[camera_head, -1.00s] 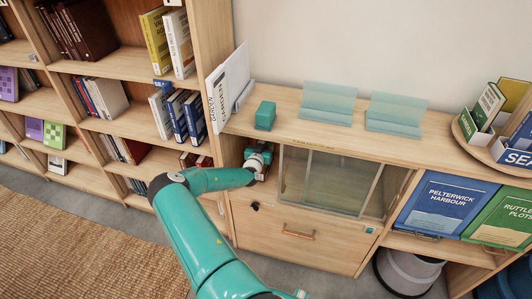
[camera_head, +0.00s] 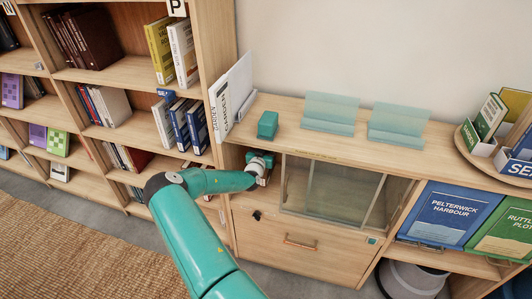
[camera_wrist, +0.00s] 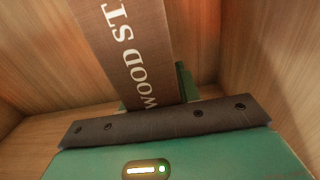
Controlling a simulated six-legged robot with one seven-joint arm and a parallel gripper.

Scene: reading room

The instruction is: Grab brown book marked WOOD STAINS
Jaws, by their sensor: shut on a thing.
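The brown book (camera_wrist: 138,50) fills the upper middle of the wrist view. White lettering on its spine reads "WOOD ST", and the rest is cut off. It stands tilted inside a wooden compartment. My gripper (camera_wrist: 160,105) is shut on the book near its lower visible end; a green finger shows beside it. In the head view my gripper (camera_head: 262,168) reaches into the open cubby at the left end of the low cabinet. The book is not clearly visible there, hidden by my gripper and the cubby.
Wooden compartment walls (camera_wrist: 270,50) stand close on both sides. Sliding glass doors (camera_head: 330,190) are just right of the cubby, with a drawer (camera_head: 295,245) below. A teal block (camera_head: 268,124) and two clear stands (camera_head: 330,112) are on the cabinet top. A tall bookcase (camera_head: 222,50) stands left.

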